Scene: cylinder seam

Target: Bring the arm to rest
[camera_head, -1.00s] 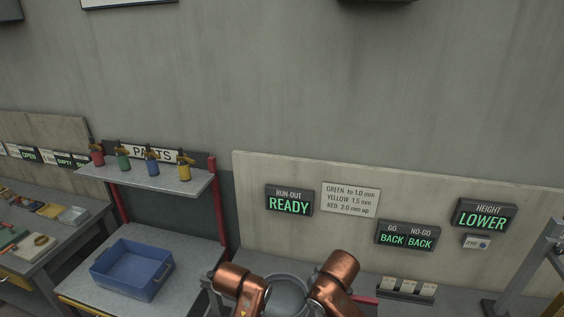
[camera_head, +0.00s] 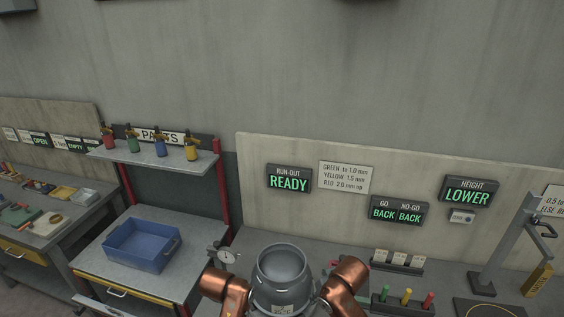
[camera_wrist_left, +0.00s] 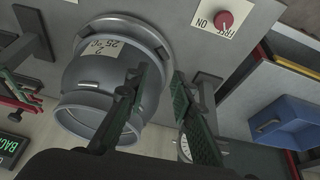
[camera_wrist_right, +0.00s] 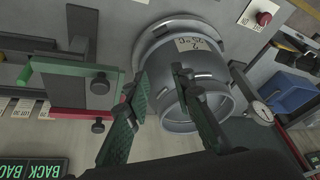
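A grey metal cylinder (camera_head: 283,265) with an open, collared top and a paper label stands on the bench between my two copper-coloured arms. It also shows in the left wrist view (camera_wrist_left: 88,75) and the right wrist view (camera_wrist_right: 205,72). My left gripper (camera_wrist_left: 162,82) has its green-padded fingers apart with nothing between them; one finger overlaps the cylinder in the picture. My right gripper (camera_wrist_right: 160,80) also has its fingers apart and empty, in front of the cylinder. I cannot tell whether any finger touches it. In the head view, both grippers' fingers are hidden.
A dial gauge (camera_head: 228,257) stands left of the cylinder. A blue bin (camera_head: 142,247) sits on the left table. Coloured gauges (camera_head: 406,297) and a height stand (camera_head: 505,245) are at right. Lit signs read READY (camera_head: 289,180), BACK BACK (camera_head: 398,212) and LOWER (camera_head: 466,191).

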